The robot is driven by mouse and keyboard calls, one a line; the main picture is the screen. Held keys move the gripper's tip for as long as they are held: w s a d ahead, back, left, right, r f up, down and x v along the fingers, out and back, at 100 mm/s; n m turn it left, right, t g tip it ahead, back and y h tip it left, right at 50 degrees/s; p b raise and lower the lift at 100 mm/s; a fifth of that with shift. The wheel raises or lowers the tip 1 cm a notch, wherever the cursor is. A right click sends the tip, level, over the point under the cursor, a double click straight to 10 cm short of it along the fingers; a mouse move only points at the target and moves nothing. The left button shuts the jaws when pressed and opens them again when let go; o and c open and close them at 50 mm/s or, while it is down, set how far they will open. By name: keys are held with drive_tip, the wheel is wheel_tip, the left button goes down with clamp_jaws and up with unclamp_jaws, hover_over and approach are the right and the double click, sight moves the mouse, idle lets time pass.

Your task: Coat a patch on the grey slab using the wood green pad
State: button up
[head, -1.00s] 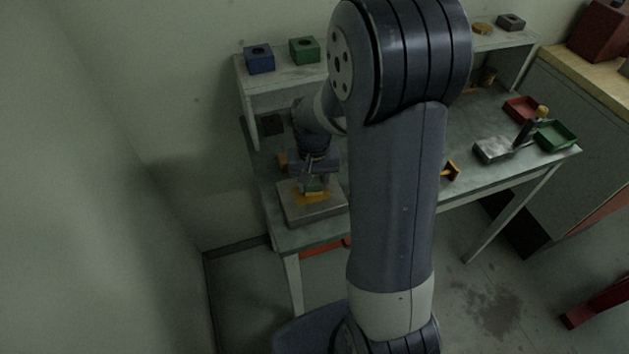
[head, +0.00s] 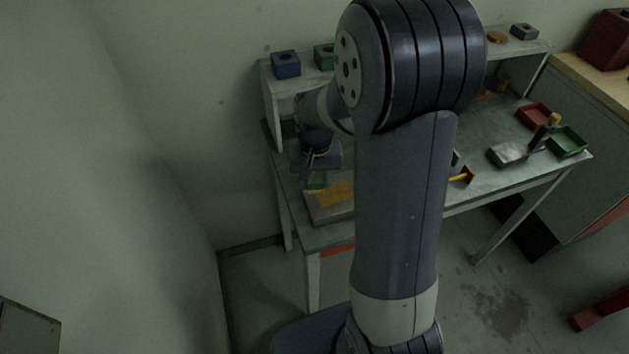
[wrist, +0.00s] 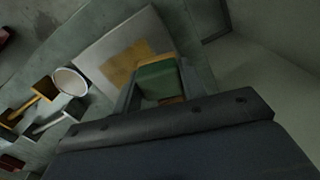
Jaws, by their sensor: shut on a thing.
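The grey slab (head: 320,212) lies at the left front of the workbench, partly hidden by my arm. It also shows in the wrist view (wrist: 96,58). A yellow-orange patch of coating (head: 338,194) covers part of its top; it also shows in the wrist view (wrist: 124,62). My gripper (wrist: 160,88) is shut on the green pad (wrist: 158,78), which has a wood-coloured edge. In the head view the pad (head: 315,183) is small and dim, at the slab's far left edge. I cannot tell whether it touches the slab.
A shelf at the back holds a blue block (head: 286,64) and a green block (head: 323,56). A red tray (head: 534,115), a green tray (head: 567,141) and a grey metal tray (head: 507,154) are at the right. A white round container (wrist: 70,81) stands near the slab.

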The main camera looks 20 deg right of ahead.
drive_tip(key=shift+r+p, duration=1.4)
drive_tip(key=shift+r, duration=0.75)
drive_tip(key=shift+f, duration=0.1)
